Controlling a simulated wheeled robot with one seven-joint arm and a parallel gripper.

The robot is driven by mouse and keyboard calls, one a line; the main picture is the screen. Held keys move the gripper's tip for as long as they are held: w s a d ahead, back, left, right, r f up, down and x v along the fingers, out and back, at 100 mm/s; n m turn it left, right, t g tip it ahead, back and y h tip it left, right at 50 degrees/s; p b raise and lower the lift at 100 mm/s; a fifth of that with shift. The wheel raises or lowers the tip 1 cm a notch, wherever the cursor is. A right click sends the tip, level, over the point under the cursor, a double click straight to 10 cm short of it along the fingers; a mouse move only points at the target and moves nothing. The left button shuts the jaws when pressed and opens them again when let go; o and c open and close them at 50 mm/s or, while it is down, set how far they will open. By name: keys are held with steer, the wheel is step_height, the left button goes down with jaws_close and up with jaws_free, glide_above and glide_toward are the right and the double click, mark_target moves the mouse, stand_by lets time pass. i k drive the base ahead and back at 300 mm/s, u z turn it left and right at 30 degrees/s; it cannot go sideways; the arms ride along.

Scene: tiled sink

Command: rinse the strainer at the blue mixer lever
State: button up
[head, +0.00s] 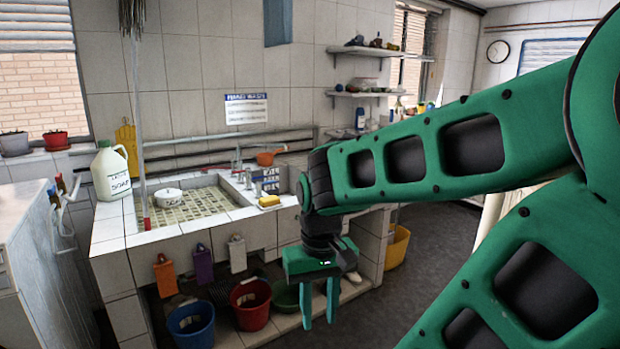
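My gripper (319,318) hangs in front of the sink's right end, lower than the counter top. Its two green fingers point down, apart, with nothing between them. A small white round vessel (168,195) with dark marks stands in the tiled sink (205,213), left of its middle. An orange bowl-like thing with a handle (266,158) is behind the sink by the wall. I cannot tell which of these is the strainer. Taps (238,166) stand at the sink's back edge, small in view; I cannot make out a blue lever.
A white soap jug (110,172) stands left of the sink, near a thin upright pole (139,130). A yellow sponge (269,201) lies on the right front rim. Below are blue (191,325) and red (250,304) buckets. Dark floor at right is partly clear.

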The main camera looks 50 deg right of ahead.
mark_target(258, 184)
steer(key=z, duration=0.85)
steer(key=i, duration=2.5)
steer(key=u, duration=0.45)
